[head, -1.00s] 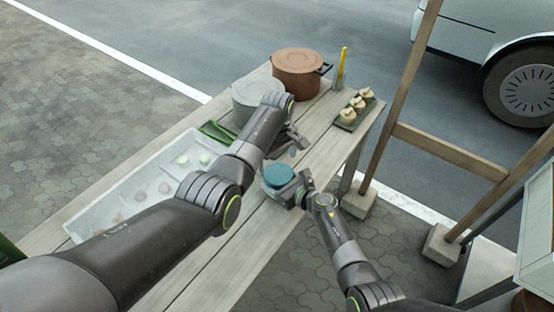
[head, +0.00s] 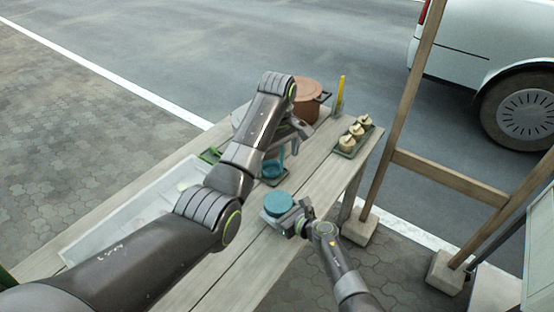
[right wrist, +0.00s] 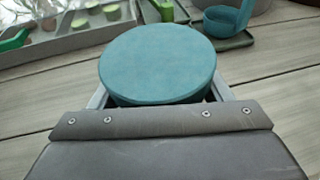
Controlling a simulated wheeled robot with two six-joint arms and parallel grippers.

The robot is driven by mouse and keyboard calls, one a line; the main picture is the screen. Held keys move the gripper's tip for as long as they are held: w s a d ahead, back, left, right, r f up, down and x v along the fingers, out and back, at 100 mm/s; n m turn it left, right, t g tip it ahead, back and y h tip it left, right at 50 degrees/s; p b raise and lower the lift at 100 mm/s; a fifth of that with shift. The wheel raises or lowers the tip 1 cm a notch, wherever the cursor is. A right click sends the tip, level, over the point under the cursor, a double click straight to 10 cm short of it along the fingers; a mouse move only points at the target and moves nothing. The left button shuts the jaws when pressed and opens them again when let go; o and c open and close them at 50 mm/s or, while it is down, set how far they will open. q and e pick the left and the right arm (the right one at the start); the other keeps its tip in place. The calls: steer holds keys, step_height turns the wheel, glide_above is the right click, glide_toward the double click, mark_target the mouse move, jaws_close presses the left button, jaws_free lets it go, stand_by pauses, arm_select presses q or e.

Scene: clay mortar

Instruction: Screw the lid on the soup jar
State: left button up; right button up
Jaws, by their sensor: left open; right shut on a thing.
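The teal lid (head: 278,203) sits on top of the soup jar (head: 268,219) near the table's right edge. It looks level; whether it is threaded tight I cannot tell. My right gripper (head: 290,217) is shut on the jar from the right. In the right wrist view the round lid (right wrist: 158,60) fills the middle, its fingers reach under it on both sides, and it hides the jar body. My left gripper (head: 294,136) is open and empty, above and beyond the jar, apart from the lid.
A teal ladle (head: 281,156) rests on a small dark tray behind the jar, below my left gripper. A brown pot (head: 309,94), a yellow-handled tool in a glass (head: 340,92) and a tray of buns (head: 347,146) stand farther back. A long pale tray (head: 120,222) lies left.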

steer(key=o, duration=2)
steer(key=shift+c, duration=0.2)
steer(key=shift+s+d+r, duration=0.1)
steer(key=shift+s+d, duration=0.1)
steer(key=p+v, duration=0.2)
steer(key=v, duration=1.4)
steer(key=shift+s+d, duration=0.2)
steer(key=shift+s, duration=0.15)
steer(key=shift+r, duration=0.1)
